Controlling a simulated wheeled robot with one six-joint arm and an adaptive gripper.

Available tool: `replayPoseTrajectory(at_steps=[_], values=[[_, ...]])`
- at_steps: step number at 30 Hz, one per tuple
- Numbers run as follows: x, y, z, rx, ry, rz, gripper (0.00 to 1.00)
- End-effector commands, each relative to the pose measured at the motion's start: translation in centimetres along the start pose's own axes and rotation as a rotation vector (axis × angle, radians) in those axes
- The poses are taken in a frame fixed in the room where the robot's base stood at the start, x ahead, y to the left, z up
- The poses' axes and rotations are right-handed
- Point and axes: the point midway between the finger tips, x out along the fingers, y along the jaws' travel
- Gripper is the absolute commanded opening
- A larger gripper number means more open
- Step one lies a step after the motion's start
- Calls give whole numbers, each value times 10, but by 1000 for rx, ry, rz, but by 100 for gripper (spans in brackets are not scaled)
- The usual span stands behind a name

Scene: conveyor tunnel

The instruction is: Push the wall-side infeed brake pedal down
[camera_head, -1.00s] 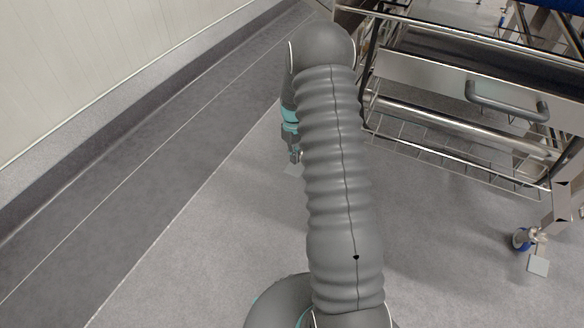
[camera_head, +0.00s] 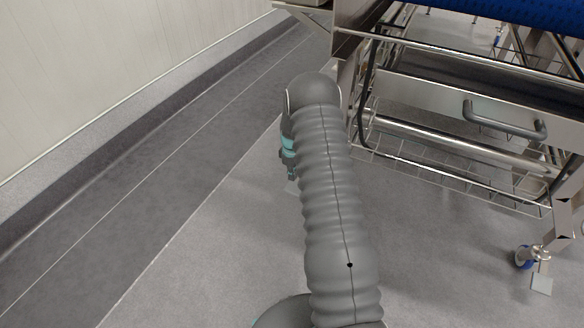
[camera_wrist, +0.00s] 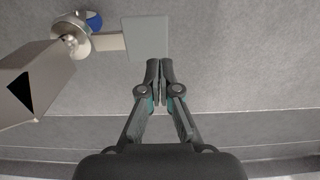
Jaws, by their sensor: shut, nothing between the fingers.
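The wall-side brake pedal (camera_wrist: 148,37) is a flat pale grey plate joined by a short arm to a caster with a blue wheel (camera_wrist: 94,20). My gripper (camera_wrist: 160,70) is shut and empty in the wrist view. Its fingertips overlap the plate's lower edge in the picture, slightly right of its middle; I cannot tell whether they touch it. In the head view, my gripper (camera_head: 291,176) shows only partly at the left of my arm, which hides most of this corner. The pedal's tilt is unclear.
A metal leg (camera_wrist: 36,85) stands left of the gripper in the wrist view. The metal cart (camera_head: 460,150) has a wire basket and another caster with a pale pedal (camera_head: 541,284). The wall (camera_head: 90,80) is at left, with open floor (camera_head: 215,260) between.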

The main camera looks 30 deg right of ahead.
Motion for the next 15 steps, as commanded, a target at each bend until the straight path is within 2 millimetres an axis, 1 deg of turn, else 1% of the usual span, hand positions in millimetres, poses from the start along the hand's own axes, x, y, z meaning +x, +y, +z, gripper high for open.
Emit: replayPoseTrajectory(at_steps=[1, 7, 12, 15], values=[[12, -1, 0, 0, -2, -3, 0], [43, 0, 0, 1, -1, -2, 0], [59, 0, 0, 1, -1, -1, 0], [64, 0, 0, 1, 0, 0, 0]])
